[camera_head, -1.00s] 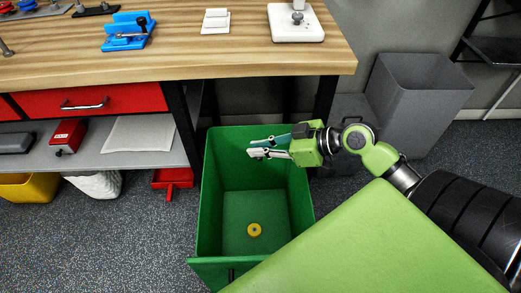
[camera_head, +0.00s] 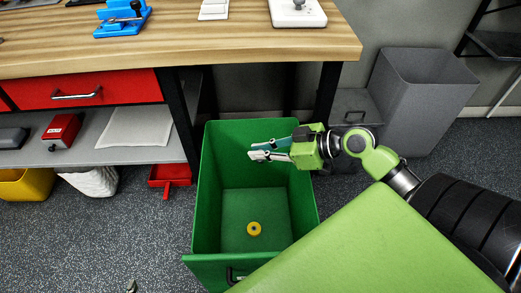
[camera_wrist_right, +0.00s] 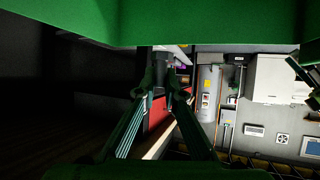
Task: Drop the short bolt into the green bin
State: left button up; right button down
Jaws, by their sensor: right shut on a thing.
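The green bin (camera_head: 208,215) stands open on the floor in front of the workbench in the head view. A yellow ring-shaped piece (camera_head: 254,229) lies on its bottom. My right gripper (camera_head: 256,153) reaches in from the right and is over the bin's opening, with its fingers pointing left. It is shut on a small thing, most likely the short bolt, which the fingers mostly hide. My left gripper is not in view.
The wooden workbench (camera_head: 180,52) runs along the back, with a blue fixture (camera_head: 122,18) on it. A grey bin (camera_head: 420,100) stands at the right. A red tray (camera_head: 170,178) and a yellow bin (camera_head: 25,184) sit on the floor at the left.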

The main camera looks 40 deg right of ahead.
notch_tip(320, 180, down, 2)
jog(key=shift+f+b, duration=0.1)
jog(key=shift+b, duration=0.9)
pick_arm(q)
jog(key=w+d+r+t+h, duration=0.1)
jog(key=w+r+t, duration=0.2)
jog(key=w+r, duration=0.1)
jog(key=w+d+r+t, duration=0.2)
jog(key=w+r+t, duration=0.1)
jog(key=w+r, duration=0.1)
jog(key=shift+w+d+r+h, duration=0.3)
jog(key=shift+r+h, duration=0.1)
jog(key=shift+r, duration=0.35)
pick_arm(e)
jog(key=c, duration=2)
grip_release()
jog(key=shift+c, duration=0.2)
jog(key=v, duration=1.2)
jog(key=shift+f, duration=0.15)
jog(key=shift+s, duration=0.1)
